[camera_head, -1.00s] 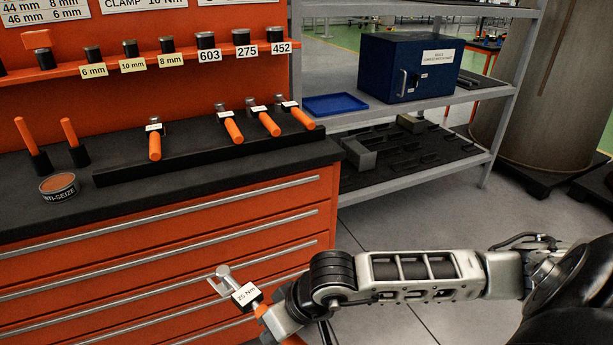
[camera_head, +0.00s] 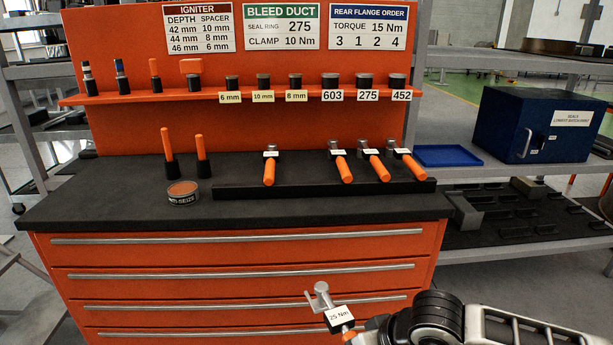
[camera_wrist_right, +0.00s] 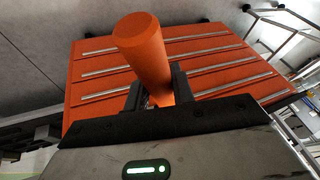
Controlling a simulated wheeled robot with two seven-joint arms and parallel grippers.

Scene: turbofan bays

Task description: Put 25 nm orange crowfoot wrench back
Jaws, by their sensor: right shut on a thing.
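The 25 Nm crowfoot wrench (camera_head: 339,315) has a metal head, a white "25 Nm" label and an orange handle. My right gripper (camera_head: 362,331) is shut on its handle, in front of the cabinet drawers and below the bench top. In the right wrist view the thick orange handle (camera_wrist_right: 145,50) sticks out between the fingers of the right gripper (camera_wrist_right: 157,97). The black wrench rack (camera_head: 310,191) lies on the bench, up and left of the gripper. It holds several orange-handled wrenches, with a wide gap between the leftmost one (camera_head: 269,170) and the others. My left gripper is out of view.
Two upright orange-handled tools (camera_head: 169,150) and an anti-seize tin (camera_head: 183,193) stand left of the rack. Labelled sockets line the orange shelf (camera_head: 210,96) behind. A blue tray (camera_head: 448,156) and blue cabinet (camera_head: 535,125) stand on the right shelving. The bench front is clear.

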